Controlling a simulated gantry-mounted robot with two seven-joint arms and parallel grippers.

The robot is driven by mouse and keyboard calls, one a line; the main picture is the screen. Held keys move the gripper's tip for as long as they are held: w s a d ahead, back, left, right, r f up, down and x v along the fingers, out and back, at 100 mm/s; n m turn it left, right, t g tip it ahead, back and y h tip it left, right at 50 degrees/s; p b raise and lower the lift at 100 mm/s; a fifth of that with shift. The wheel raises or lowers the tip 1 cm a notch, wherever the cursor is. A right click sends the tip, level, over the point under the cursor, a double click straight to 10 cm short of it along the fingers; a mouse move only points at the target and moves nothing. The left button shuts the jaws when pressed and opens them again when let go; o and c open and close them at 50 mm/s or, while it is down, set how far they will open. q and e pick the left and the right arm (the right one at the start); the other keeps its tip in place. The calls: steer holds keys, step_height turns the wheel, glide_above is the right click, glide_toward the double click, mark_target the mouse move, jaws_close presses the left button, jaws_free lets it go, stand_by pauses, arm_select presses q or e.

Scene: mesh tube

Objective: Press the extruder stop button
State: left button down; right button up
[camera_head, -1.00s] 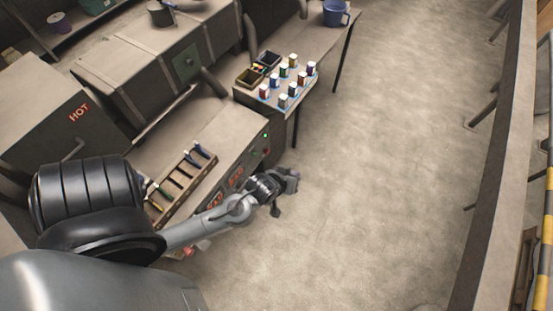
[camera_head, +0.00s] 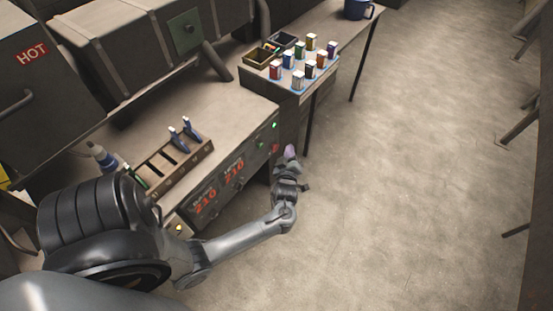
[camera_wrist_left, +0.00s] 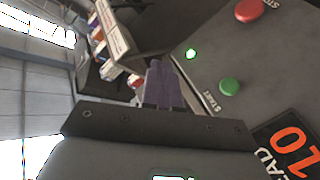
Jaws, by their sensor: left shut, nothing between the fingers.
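The red stop button (camera_wrist_left: 249,10) is at the top right of the left wrist view, on the grey control panel (camera_wrist_left: 275,65), its label partly cut off. It shows small in the head view (camera_head: 275,149). A green START button (camera_wrist_left: 229,86) sits lower on the same panel. My left gripper (camera_head: 290,152) is shut and empty, its purple fingertips to the right of the panel's far end in the head view. In the left wrist view its closed fingers (camera_wrist_left: 160,82) are left of both buttons, apart from them in the picture. My right gripper is not in view.
A lit green lamp (camera_head: 275,125) is on the panel, near red number displays (camera_head: 234,171). A tool rack (camera_head: 175,165) stands on the bench top. Small boxes on a board (camera_head: 299,88) stand at the bench beyond. The floor to the right is clear.

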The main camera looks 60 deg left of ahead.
mark_target(274, 147)
arm_select(q)
steer(key=w+a+f+n+g+y+b, duration=0.1)
steer(key=w+f+n+y+b, duration=0.1)
steer(key=f+b, duration=0.7)
steer(key=w+a+f+n+g+y+b, duration=0.1)
steer(key=w+f+b, duration=0.4)
steer(key=b, duration=0.9)
steer(key=shift+a+f+n+g+y, duration=0.4)
steer(key=shift+f+n, duration=0.5)
steer(key=shift+f, duration=0.95)
steer(key=s+a+p, duration=0.1)
steer(key=s+a, duration=0.3)
steer(key=a, duration=0.3)
steer(key=shift+a, duration=0.4)
steer(key=shift+w, duration=0.1)
